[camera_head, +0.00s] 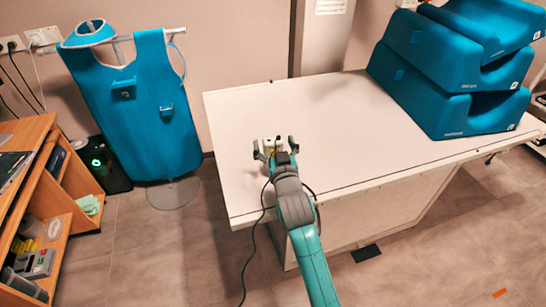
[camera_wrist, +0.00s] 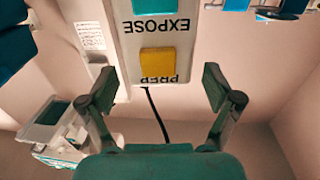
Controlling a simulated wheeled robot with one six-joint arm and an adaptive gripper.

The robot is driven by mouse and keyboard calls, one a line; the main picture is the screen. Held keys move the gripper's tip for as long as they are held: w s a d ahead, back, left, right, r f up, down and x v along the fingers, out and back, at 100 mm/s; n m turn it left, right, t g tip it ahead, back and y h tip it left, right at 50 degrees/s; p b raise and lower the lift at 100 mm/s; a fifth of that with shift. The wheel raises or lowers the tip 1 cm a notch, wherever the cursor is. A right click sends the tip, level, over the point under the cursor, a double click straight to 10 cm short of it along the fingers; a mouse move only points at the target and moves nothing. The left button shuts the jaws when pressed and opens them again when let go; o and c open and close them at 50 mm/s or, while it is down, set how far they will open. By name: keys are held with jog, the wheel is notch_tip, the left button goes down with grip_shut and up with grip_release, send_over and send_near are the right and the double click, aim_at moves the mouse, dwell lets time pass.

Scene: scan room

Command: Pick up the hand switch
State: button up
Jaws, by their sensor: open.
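The hand switch (camera_wrist: 157,61) fills the top middle of the wrist view. It is a pale body with a teal EXPOSE button and a yellow PREP button, lettered upside down, and a black cable (camera_wrist: 156,112) leaves its near end. My gripper (camera_wrist: 162,92) is open, with one finger on each side of the switch's near end and visible gaps on both sides. In the head view my gripper (camera_head: 275,148) is over the left part of the white table (camera_head: 340,125). The switch (camera_head: 268,145) shows there only as a small pale shape, partly hidden by the gripper.
Blue foam cushions (camera_head: 430,90) are stacked on the table's right end. A blue apron (camera_head: 150,110) hangs on a stand at left. A wooden shelf unit (camera_head: 25,190) stands at the left edge. A dark cable (camera_head: 252,245) hangs down the table's front. The table's middle is clear.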

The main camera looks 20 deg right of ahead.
grip_shut()
dwell(0.3)
jog(key=shift+r, duration=0.1)
